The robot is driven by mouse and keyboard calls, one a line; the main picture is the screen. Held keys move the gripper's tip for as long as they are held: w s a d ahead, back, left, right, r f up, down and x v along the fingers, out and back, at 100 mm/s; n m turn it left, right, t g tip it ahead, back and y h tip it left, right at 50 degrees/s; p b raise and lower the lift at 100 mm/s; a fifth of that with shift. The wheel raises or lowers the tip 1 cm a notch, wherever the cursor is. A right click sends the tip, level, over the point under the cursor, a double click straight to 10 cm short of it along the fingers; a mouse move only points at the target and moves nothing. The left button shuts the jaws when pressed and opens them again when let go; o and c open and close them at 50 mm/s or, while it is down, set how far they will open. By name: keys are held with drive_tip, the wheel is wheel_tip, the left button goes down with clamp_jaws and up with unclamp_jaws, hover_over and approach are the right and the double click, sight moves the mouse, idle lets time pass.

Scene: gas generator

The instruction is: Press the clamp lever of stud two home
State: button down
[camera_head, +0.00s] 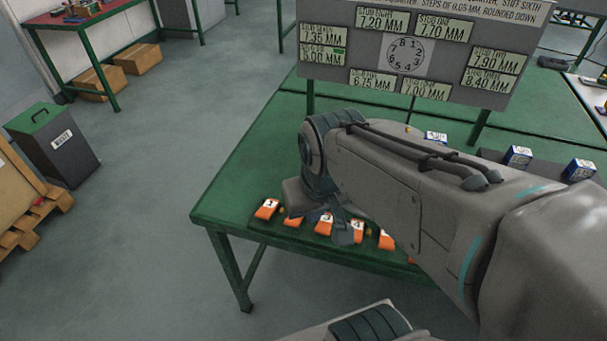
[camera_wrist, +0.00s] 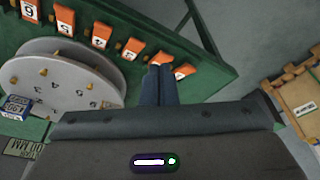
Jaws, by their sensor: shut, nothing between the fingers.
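A row of orange numbered pieces lies along the green table's near edge. In the head view "1" (camera_head: 267,208) is at the left end and the second piece (camera_head: 293,220) is beside it. I cannot tell whether these are the clamp levers. In the wrist view the second piece (camera_wrist: 160,58) is partly hidden behind my fingertips, between "3" (camera_wrist: 133,48) and the end piece (camera_wrist: 183,70). My gripper (camera_wrist: 161,72) is shut and empty, its fingertips overlapping the second piece in that view. Contact cannot be told. My gripper (camera_head: 344,236) also shows below my arm.
A grey disc (camera_wrist: 65,85) with small yellow studs stands left of my fingers in the wrist view. A sign board (camera_head: 420,50) rises behind. Blue-and-white boxes (camera_head: 518,157) stand at right. A waste bin (camera_head: 55,143) stands on the floor left; the floor between is clear.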

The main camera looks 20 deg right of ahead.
drive_tip(key=shift+d, duration=0.1)
idle(0.3)
drive_tip(key=w+d+f+n+g+y+p, duration=0.1)
drive_tip(key=w+f+n+g+p, duration=0.1)
drive_tip(key=w+n, duration=0.3)
drive_tip(key=w+d+f+n+g+y+p, duration=0.1)
drive_tip(key=w+d+n+g+p, duration=0.1)
drive_tip(key=w, duration=1.1)
drive_tip(key=n+g+p, duration=0.1)
drive_tip(key=n+g, duration=0.1)
drive_tip(key=n, duration=0.1)
drive_tip(key=shift+w+d+f+n, duration=0.15)
drive_tip(key=shift+d+f+n, duration=0.05)
drive_tip(key=shift+f+n, duration=0.2)
drive_tip(key=x, duration=0.4)
drive_tip(key=p+x, duration=0.1)
drive_tip(key=x, duration=0.4)
drive_tip(key=p+x, duration=0.1)
drive_tip(key=x, duration=0.4)
drive_tip(key=shift+a+r, duration=0.15)
drive_tip(key=shift+a, duration=0.1)
